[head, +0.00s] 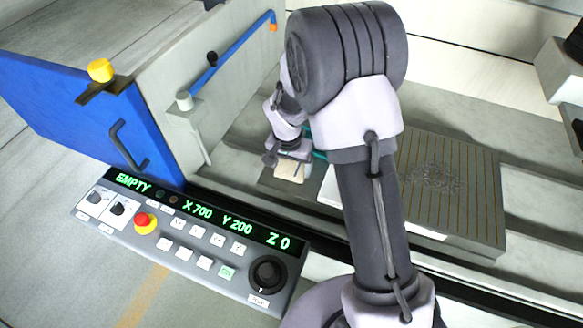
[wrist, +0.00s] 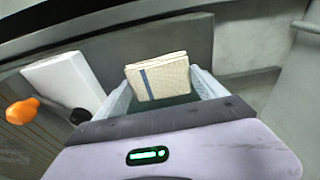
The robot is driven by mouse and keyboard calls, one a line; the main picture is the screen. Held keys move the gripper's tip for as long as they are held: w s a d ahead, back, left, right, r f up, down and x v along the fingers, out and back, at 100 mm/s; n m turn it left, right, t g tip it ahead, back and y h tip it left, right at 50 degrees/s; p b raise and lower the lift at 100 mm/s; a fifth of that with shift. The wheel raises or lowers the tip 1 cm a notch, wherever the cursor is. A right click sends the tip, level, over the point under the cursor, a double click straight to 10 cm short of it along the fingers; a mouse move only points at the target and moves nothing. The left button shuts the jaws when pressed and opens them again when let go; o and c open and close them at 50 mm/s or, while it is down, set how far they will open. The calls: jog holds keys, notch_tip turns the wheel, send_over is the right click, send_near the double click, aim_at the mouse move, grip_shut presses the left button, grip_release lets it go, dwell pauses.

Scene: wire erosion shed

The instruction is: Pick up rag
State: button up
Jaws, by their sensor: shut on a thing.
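The rag (wrist: 158,78) is a folded beige cloth with a blue stripe. In the wrist view it sits between the pale fingers of my gripper (wrist: 160,86), which is shut on it. In the head view the rag (head: 289,172) shows as a small beige patch just below my gripper (head: 291,158), over the grey machine bed left of the slotted plate. My arm hides part of the bed. I cannot tell whether the rag still touches the surface beneath it.
A white block (wrist: 65,82) lies left of the rag in the wrist view. A slotted plate (head: 455,190) is to the right in the head view. The control panel (head: 190,240), blue door (head: 60,105) and blue pipe (head: 235,52) are to the left.

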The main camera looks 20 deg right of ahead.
aim_at(292, 166)
jog(key=shift+r+p, duration=0.3)
jog(key=shift+r, duration=0.25)
notch_tip(292, 166, up, 3)
jog(key=shift+f+p, duration=0.15)
jog(key=shift+p, duration=0.45)
jog(key=s+r, duration=0.1)
jog(key=s, duration=1.5)
jog(key=shift+a, duration=0.3)
jog(key=shift+r, duration=0.1)
